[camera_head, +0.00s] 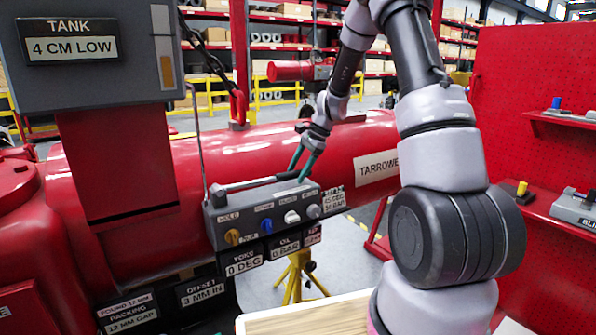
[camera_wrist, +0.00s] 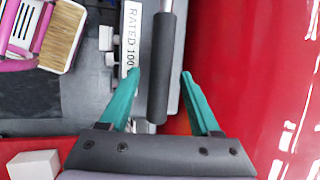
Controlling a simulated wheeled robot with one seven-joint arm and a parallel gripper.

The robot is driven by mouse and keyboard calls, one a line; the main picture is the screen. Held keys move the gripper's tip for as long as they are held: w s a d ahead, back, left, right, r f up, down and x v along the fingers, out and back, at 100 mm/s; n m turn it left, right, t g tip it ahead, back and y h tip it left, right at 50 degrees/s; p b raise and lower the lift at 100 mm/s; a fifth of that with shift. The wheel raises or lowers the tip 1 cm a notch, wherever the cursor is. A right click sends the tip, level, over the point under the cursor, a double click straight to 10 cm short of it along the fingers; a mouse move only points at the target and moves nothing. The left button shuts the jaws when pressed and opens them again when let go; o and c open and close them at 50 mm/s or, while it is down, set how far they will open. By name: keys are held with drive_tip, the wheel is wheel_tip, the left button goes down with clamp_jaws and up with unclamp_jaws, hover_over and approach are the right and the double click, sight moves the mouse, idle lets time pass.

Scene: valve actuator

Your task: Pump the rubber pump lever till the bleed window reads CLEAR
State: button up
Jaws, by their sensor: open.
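The pump lever (camera_head: 262,184) lies along the top of a grey control box (camera_head: 225,222), nearly level, with a dark rubber grip. In the wrist view the rubber grip (camera_wrist: 164,70) runs between my open teal fingers, with gaps showing near their bases. My gripper (camera_head: 304,165) is at the lever's right end in the head view; it also shows in the wrist view (camera_wrist: 161,74). Contact with the grip is unclear. Readouts under the box show 0 DEG (camera_head: 243,263) and 0 BAR (camera_head: 286,249). A third small readout (camera_head: 312,235) is too small to read; I cannot identify the bleed window.
Yellow, blue, white and grey knobs line the box front. A red tank (camera_head: 350,140) lies behind it. A grey TANK panel (camera_head: 95,60) stands at left. A red pegboard wall (camera_head: 535,100) and shelf are at right. A pale wooden tabletop (camera_head: 300,318) is at the front.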

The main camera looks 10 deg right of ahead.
clamp_jaws()
idle(1.4)
